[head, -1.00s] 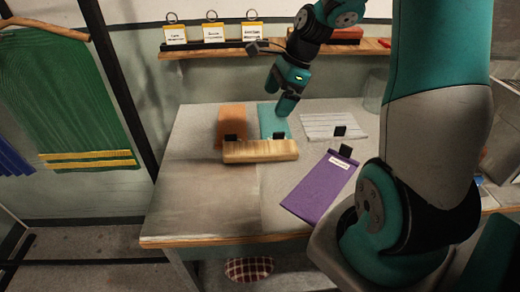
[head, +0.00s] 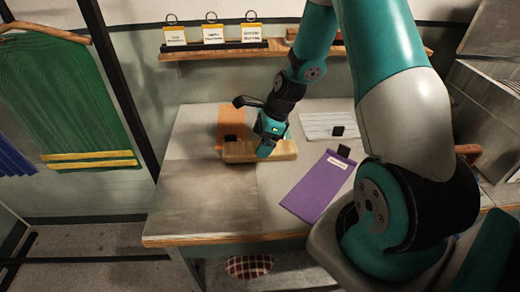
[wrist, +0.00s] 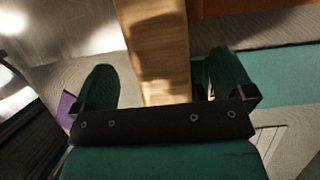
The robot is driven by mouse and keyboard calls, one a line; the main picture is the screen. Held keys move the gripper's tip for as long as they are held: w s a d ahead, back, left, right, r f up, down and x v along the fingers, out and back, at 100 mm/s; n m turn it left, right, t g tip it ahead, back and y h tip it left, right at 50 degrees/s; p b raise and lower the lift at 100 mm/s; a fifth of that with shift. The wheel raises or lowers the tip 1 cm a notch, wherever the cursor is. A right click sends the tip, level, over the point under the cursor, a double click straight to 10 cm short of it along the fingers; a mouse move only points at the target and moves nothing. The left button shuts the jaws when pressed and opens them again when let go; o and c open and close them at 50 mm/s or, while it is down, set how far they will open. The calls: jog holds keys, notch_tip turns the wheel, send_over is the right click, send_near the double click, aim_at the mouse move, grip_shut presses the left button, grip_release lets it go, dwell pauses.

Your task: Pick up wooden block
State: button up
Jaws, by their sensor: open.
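The wooden block (head: 236,153) is a long pale bar lying crosswise on the grey table. My gripper (head: 265,152) is over the right half of the block and hides part of it. In the wrist view the block (wrist: 158,45) runs lengthwise between the two teal fingers of my gripper (wrist: 162,80). The fingers are apart, with a gap on each side of the block. Whether the fingertips reach down beside the block is hard to tell.
An orange swatch (head: 231,118) lies behind the block, and a striped white sheet (head: 322,122) lies behind right. The table's (head: 195,205) front left is clear. A shelf (head: 205,54) with tags hangs behind.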

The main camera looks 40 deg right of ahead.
jog(key=x, duration=0.3)
jog(key=shift+a+f, duration=0.15)
jog(key=shift+c, duration=0.5)
jog(key=c, duration=1.1)
jog(key=shift+c, duration=0.4)
